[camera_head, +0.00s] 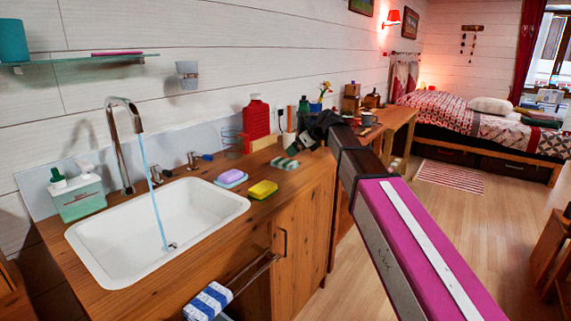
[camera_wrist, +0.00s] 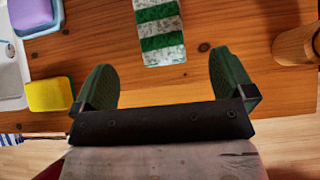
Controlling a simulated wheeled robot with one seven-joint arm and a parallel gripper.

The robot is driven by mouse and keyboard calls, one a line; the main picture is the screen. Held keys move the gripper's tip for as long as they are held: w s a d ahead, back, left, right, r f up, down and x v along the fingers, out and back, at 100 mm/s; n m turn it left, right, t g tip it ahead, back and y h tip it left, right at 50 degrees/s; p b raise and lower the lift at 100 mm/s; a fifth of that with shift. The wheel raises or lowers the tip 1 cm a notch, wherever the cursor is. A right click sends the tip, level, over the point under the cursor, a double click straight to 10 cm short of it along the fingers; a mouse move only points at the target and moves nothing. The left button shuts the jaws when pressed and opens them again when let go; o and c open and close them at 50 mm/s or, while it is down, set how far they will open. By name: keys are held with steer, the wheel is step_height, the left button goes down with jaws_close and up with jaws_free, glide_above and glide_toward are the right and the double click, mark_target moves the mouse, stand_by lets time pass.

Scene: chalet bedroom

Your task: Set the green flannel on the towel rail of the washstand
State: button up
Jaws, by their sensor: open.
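The green flannel (camera_head: 285,163) is a green-and-white striped folded cloth lying flat on the wooden washstand top (camera_head: 293,184), right of the sponges. In the wrist view the flannel (camera_wrist: 160,32) is at the top middle, beyond and between my fingertips. My gripper (camera_wrist: 163,75) is open and empty, its two green fingers spread wide. In the head view my gripper (camera_head: 312,136) is partly hidden by my arm, above the counter near the flannel. The towel rail (camera_head: 255,272) is a metal bar on the washstand's front. A blue-and-white striped cloth (camera_head: 208,302) hangs at its near end.
A yellow sponge (camera_head: 262,190) and a lilac-and-blue soap block (camera_head: 231,178) lie between flannel and sink (camera_head: 120,250). The tap (camera_head: 122,125) is running. A red bottle (camera_head: 256,118) and cups stand along the wall. Open floor (camera_head: 440,255) lies to the right.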

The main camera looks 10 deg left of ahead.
mark_target(285, 161)
steer(key=x, duration=0.9)
steer(key=shift+f, duration=0.25)
steer(key=c, duration=1.1)
steer(key=shift+r, duration=0.15)
